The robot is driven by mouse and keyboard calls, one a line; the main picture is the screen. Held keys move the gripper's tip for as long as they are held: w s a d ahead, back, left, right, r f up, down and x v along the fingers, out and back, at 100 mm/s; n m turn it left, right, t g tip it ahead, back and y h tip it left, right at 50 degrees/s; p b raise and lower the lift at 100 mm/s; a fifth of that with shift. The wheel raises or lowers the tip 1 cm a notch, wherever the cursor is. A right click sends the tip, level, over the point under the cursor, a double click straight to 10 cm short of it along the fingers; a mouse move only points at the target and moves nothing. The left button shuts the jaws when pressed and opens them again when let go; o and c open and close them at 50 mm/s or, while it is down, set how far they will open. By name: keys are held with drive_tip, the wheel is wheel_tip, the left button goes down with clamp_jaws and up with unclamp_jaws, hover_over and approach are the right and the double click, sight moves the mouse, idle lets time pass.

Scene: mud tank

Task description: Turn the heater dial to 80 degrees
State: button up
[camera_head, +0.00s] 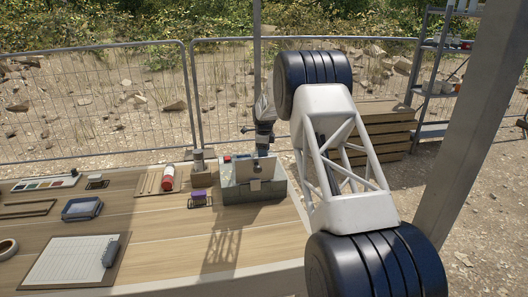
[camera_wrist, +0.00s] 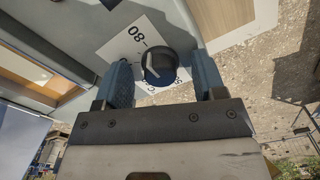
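The heater dial (camera_wrist: 160,66) is a round black knob with a white pointer mark, seen in the wrist view on a white label plate (camera_wrist: 122,40). The plate carries printed numbers; "80" reads upside down above the dial, and other figures are partly hidden below it. The pointer slants towards the lower right and upper left; which end marks the setting I cannot tell. My gripper (camera_wrist: 162,62) has its two blue fingers apart, one on each side of the dial, with visible gaps. In the head view my gripper (camera_head: 263,150) is over the grey-green tank (camera_head: 255,192); the dial is not discernible there.
The tank stands at the right end of the wooden table. A purple block (camera_head: 199,194), a red-and-white cylinder (camera_head: 168,177) and a blue tray (camera_head: 82,209) lie to its left. A clipboard (camera_head: 70,262) lies at the front left. The front middle of the table is clear.

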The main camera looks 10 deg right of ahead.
drive_tip(key=shift+r, duration=0.15)
drive_tip(key=shift+r, duration=3.75)
drive_tip(key=shift+r, duration=0.1)
drive_tip(key=shift+s+r, duration=0.15)
drive_tip(key=shift+s, duration=0.1)
drive_tip(key=s+a+r+n, duration=0.1)
drive_tip(key=s+r+n, duration=0.3)
drive_tip(key=s+r, duration=0.55)
drive_tip(key=s+a+r+n+t, duration=0.1)
drive_tip(key=s+r+n, duration=0.3)
drive_tip(key=s, duration=1)
drive_tip(key=s+a+r+n, duration=0.1)
drive_tip(key=s+r+n, duration=0.35)
drive_tip(key=s, duration=0.75)
drive_tip(key=s+f+n, duration=0.1)
drive_tip(key=s+n, duration=0.2)
drive_tip(key=s, duration=0.9)
drive_tip(key=s+a+f+n+t, duration=0.1)
drive_tip(key=s+f+n, duration=0.1)
drive_tip(key=s, duration=1.1)
drive_tip(key=s+f+n, duration=0.2)
drive_tip(key=s+n, duration=0.3)
drive_tip(key=s, duration=0.7)
drive_tip(key=shift+s+a+t, duration=0.3)
drive_tip(key=shift+s+a, duration=0.05)
drive_tip(key=shift+a, duration=0.05)
